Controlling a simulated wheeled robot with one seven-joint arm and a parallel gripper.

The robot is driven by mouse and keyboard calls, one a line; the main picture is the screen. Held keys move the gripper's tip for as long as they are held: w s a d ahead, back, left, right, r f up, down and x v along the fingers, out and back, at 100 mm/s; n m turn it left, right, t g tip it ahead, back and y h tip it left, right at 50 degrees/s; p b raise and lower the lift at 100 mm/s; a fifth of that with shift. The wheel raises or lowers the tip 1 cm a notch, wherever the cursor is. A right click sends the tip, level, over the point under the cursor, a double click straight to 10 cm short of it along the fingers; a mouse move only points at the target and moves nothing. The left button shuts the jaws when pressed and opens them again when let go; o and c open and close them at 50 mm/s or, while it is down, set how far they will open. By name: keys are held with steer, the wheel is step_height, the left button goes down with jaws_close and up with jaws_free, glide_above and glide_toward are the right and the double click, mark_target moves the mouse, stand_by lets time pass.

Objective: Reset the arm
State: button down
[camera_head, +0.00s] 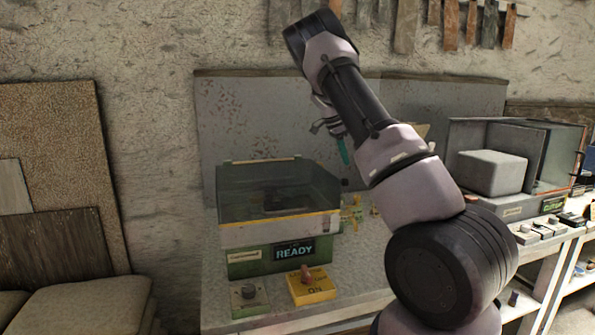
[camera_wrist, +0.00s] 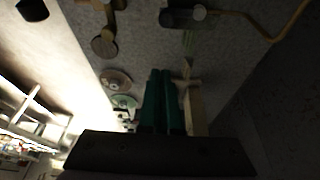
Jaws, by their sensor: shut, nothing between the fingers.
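My arm rises from the lower right of the head view, bends at the top and hangs its end down behind the forearm. My gripper (camera_head: 343,151) is a dark end with a teal finger, mostly hidden by my arm. It is in the air above the bench, right of the glass-walled box. In the wrist view my gripper (camera_wrist: 161,75) shows two teal fingers side by side, shut with nothing between them.
A glass-walled box (camera_head: 236,237) with a READY sign stands on the bench (camera_head: 222,321). A yellow switch box (camera_head: 311,286) and a grey knob box (camera_head: 248,298) sit in front. A grey block (camera_head: 491,172) stands in an open case at right. Brass fittings (camera_head: 352,214) lie near my arm.

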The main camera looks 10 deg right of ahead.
steer(key=s+a+r+n+t+y, duration=0.25)
steer(key=s+a+r+n, duration=0.2)
steer(key=s+r, duration=0.5)
steer(key=s+a+r+n+t+y, duration=0.25)
steer(key=s+a+r, duration=0.35)
steer(key=s, duration=0.6)
steer(key=s+a+n+t, duration=0.1)
steer(key=s+a+n, duration=0.2)
steer(key=s, duration=0.6)
steer(key=s+a+r+n+t+y, duration=0.1)
steer(key=s+a+n, duration=0.3)
steer(key=s, duration=0.5)
steer(key=shift+s+a, duration=0.15)
steer(key=shift+s, duration=0.2)
